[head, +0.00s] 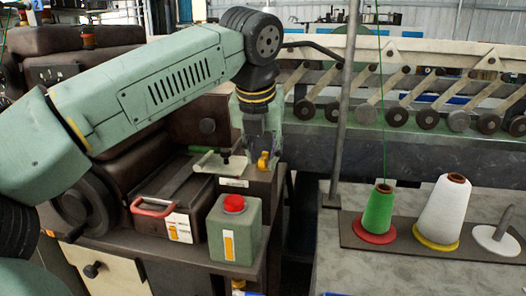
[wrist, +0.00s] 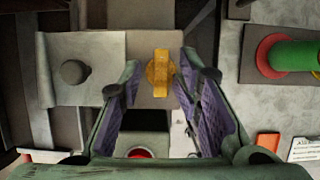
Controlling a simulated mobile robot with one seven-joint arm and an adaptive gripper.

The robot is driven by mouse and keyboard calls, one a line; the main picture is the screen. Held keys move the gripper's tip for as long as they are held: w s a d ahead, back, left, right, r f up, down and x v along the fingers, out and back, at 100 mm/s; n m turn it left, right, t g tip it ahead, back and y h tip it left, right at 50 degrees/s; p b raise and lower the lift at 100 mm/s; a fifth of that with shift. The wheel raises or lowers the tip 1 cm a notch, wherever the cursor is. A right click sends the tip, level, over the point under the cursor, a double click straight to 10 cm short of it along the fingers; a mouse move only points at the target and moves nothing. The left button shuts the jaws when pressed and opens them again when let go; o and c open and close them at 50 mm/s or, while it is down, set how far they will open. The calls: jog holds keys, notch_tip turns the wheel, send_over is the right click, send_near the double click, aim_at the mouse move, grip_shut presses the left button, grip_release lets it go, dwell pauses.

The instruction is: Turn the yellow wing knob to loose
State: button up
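The yellow wing knob (wrist: 160,72) sits on top of a brown box-like housing, with its wing running up and down in the wrist view. In the head view the knob (head: 263,161) shows just below my gripper (head: 258,150). In the wrist view my gripper (wrist: 163,92) is open, with its purple-padded fingers to the left and right of the knob. A gap shows between the knob and the left finger; the right finger is nearer, and I cannot tell whether it touches. A white label (head: 234,183) is on the housing front.
A green canister with a red cap (head: 235,228) stands in front of the housing. A dark case with a red handle (head: 152,207) lies to the left. A thin upright pole (head: 345,110) and a table with green (head: 378,211) and white (head: 443,210) thread cones are to the right.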

jog(key=shift+r, duration=0.15)
jog(key=shift+r, duration=0.25)
jog(key=v, duration=1.1)
jog(key=shift+s+r, duration=0.1)
jog(key=shift+s, duration=0.05)
